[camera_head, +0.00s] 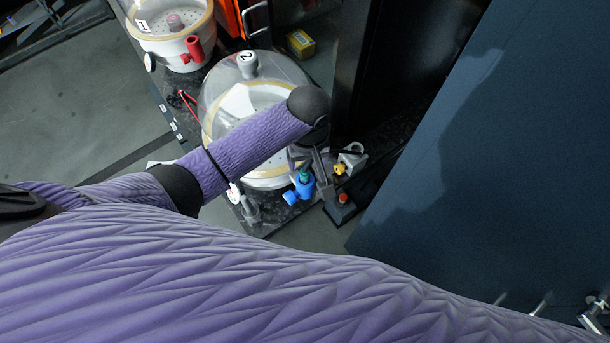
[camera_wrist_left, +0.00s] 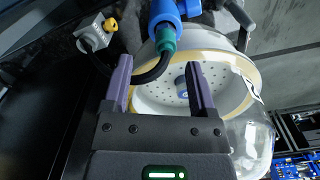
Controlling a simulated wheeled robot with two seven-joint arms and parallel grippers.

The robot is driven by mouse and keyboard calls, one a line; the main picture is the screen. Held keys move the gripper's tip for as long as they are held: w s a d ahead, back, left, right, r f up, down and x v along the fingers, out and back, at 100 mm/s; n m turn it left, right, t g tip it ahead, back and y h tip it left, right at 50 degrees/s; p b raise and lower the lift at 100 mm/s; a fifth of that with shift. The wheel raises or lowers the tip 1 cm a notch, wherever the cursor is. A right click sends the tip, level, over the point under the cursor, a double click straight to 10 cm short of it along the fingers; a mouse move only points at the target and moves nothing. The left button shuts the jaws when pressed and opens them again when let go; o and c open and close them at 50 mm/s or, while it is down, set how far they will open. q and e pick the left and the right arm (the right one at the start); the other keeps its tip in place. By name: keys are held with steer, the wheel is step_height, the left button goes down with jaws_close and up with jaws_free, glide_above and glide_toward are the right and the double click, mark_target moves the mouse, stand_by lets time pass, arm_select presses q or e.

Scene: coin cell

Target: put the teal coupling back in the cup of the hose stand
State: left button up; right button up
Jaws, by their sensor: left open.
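The teal coupling (camera_wrist_left: 165,40) sits at the lower end of a blue valve (camera_wrist_left: 164,12), apparently on its port, with a black hose (camera_wrist_left: 152,76) curving away from it. In the head view the coupling (camera_head: 304,175) is a small teal patch above the blue valve (camera_head: 301,190). My left gripper (camera_head: 309,165) is close to it. In the left wrist view its purple fingers (camera_wrist_left: 160,72) are apart, with the coupling just beyond the tips and the hose crossing between them. I cannot make out the hose stand's cup with certainty. My right gripper is not in view.
A clear-domed vessel marked 2 (camera_head: 222,85) stands beside the gripper, and a second vessel (camera_head: 160,45) is farther back. A grey block (camera_head: 354,160) with a yellow knob (camera_head: 339,169) and a red button (camera_head: 343,198) are close on the right. A dark panel (camera_head: 480,170) bounds the right side.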

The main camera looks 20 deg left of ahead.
mark_target(305, 171)
arm_select(q)
steer(key=f, duration=0.3)
steer(key=f+b, duration=0.1)
steer(key=f, duration=0.1)
steer(key=shift+s+a+f, duration=0.1)
steer(key=shift+s+a, duration=0.15)
steer(key=shift+c, duration=0.2)
jaws_close()
